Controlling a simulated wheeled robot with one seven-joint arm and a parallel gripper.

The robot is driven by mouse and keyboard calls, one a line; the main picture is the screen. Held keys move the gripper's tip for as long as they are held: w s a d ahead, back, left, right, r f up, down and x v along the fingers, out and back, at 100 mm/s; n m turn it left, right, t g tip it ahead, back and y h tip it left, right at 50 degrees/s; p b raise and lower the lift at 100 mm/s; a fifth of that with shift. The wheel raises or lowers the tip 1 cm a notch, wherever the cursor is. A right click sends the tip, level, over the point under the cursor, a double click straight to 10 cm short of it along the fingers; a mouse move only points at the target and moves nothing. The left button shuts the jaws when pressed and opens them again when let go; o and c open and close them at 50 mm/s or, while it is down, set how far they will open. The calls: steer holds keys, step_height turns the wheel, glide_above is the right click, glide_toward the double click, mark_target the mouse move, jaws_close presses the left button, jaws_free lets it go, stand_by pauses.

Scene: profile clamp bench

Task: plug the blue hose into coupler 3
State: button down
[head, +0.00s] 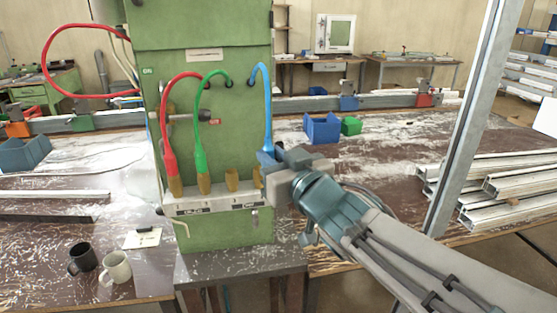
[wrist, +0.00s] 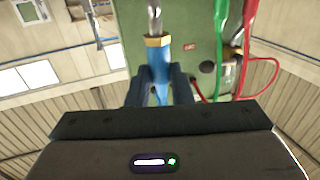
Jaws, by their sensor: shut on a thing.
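The blue hose (head: 267,100) arches from the green cabinet's face down to my gripper (head: 268,158). My gripper is shut on its blue end, which also shows between the fingers in the wrist view (wrist: 160,70).
The red hose (head: 166,125) and green hose (head: 199,125) end on the two left fittings, beside coupler 3. The fittings stand on a pale labelled ledge (head: 215,203) on the green cabinet (head: 140,110). Two mugs (head: 116,268) stand lower left. A grey post (head: 462,130) rises at right.

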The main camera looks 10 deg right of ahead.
steer(key=a+b, duration=0.5)
steer(key=a, duration=0.2)
steer(key=shift+s, duration=0.15)
stand_by(0.5)
steer(key=w+r, duration=0.2)
steer(key=w, duration=0.5)
stand_by(1.1)
steer(key=shift+w+f+b, duration=0.55)
steer(key=shift+f+b, duration=0.15)
steer(key=shift+f, duration=0.15)
stand_by(0.8)
steer(key=shift+f+b, duration=0.65)
steer(key=shift+b, duration=0.25)
stand_by(2.3)
